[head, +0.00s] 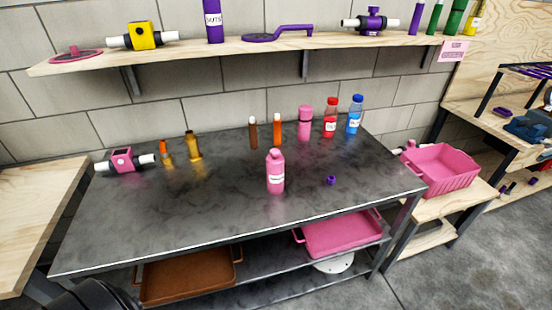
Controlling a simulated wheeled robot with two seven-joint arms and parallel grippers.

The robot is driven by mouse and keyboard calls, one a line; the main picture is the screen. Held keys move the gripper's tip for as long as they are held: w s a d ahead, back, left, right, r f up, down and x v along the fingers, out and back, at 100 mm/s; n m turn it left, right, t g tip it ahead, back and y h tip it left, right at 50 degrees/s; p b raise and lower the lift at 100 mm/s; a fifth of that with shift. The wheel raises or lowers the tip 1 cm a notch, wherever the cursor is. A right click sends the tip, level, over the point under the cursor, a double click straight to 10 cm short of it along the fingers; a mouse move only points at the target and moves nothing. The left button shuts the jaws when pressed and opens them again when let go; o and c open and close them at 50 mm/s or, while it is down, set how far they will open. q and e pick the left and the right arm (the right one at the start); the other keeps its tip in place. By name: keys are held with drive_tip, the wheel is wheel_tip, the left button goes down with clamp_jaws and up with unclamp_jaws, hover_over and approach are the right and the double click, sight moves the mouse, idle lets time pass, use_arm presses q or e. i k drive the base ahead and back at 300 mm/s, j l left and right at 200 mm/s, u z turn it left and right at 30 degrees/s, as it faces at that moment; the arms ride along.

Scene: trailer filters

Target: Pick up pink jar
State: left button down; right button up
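Two pink containers stand upright on the dark metal table (120,225). A pink jar with a wide lid (305,124) stands toward the back, just left of a red bottle. A pink bottle with a narrower neck and a white label (275,176) stands nearer the middle, apart from the other things. The label's text is too small to read. Neither of my grippers shows in the head view. A black rounded part, probably mine, shows at the bottom left edge.
A red bottle (330,120), a blue bottle (355,116) and several brown, orange and amber items stand along the back. A pink-and-black fitting (122,160) is at left, a small purple piece (331,180) at right. The table's front is clear. A shelf (215,48) overhangs behind.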

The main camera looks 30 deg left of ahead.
sight(275, 174)
drive_tip(key=u, duration=0.9)
drive_tip(key=j+z, duration=0.3)
drive_tip(key=z, duration=0.15)
